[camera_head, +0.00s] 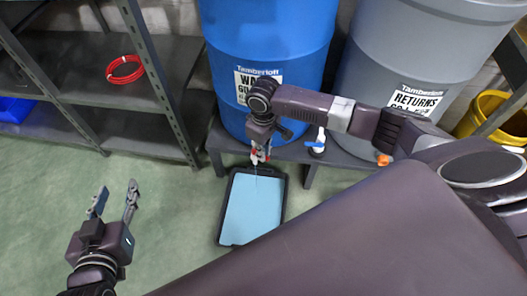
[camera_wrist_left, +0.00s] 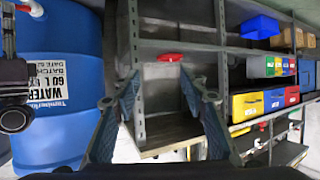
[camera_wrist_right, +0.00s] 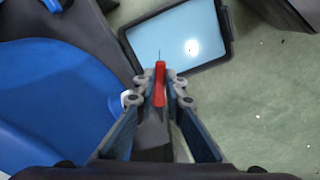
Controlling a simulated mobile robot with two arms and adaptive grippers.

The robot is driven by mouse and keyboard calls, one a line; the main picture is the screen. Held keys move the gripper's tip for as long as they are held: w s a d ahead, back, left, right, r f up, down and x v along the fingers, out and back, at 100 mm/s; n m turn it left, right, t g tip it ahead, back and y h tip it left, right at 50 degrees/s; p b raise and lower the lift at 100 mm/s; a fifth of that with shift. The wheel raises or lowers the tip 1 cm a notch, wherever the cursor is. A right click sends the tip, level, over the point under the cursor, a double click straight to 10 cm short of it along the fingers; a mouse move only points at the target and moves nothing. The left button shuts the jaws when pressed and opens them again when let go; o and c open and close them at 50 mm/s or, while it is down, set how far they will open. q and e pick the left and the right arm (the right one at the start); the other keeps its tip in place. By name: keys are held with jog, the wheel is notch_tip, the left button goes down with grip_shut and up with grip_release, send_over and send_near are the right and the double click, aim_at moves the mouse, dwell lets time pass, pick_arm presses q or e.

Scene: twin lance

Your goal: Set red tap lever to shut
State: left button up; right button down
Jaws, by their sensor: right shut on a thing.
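The red tap lever (camera_wrist_right: 160,84) stands between the fingers of my right gripper (camera_wrist_right: 161,98) in the right wrist view, its long side pointing away from the wrist. In the head view my right gripper (camera_head: 261,156) is at the lower front of the blue barrel (camera_head: 270,45), shut on the lever and covering most of the tap. A thin line hangs below it over the black tray (camera_head: 223,218) of light blue liquid. My left gripper (camera_head: 115,205) is open and empty above the floor at the left.
Metal shelves (camera_head: 150,100) at the left hold a red coil (camera_head: 125,69). A yellow bucket (camera_head: 490,112) is at the right. Green floor between shelf and tray is clear.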

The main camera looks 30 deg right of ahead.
jog(key=shift+w+d+r+n+p, duration=0.15)
jog(key=shift+n+p, duration=0.45)
jog(key=shift+p, duration=0.5)
jog(key=shift+d+n+p, duration=0.15)
jog(key=shift+n+p, duration=0.35)
jog(key=shift+p, duration=0.25)
pick_arm(q)
jog(key=s+a+f+g+y+p, duration=0.1)
jog(key=s+a+f+g, duration=0.1)
jog(key=s+f+g, duration=0.2)
jog(key=s+a+f+g+y+p, duration=0.1)
jog(key=s+a+f+g, duration=0.2)
jog(key=s+f+g, duration=0.2)
jog(key=s+f, duration=0.3)
jog(key=s, duration=0.3)
jog(key=shift+s+a+g+y+p, duration=0.25)
jog(key=shift+s+g+y+p, duration=0.05)
jog(key=shift+p, duration=0.05)
pick_arm(e)
jog(key=n, duration=0.3)
jog(key=shift+w+d, duration=0.35)
jog(key=shift+w, duration=0.05)
jog(key=c, duration=2)
grip_release()
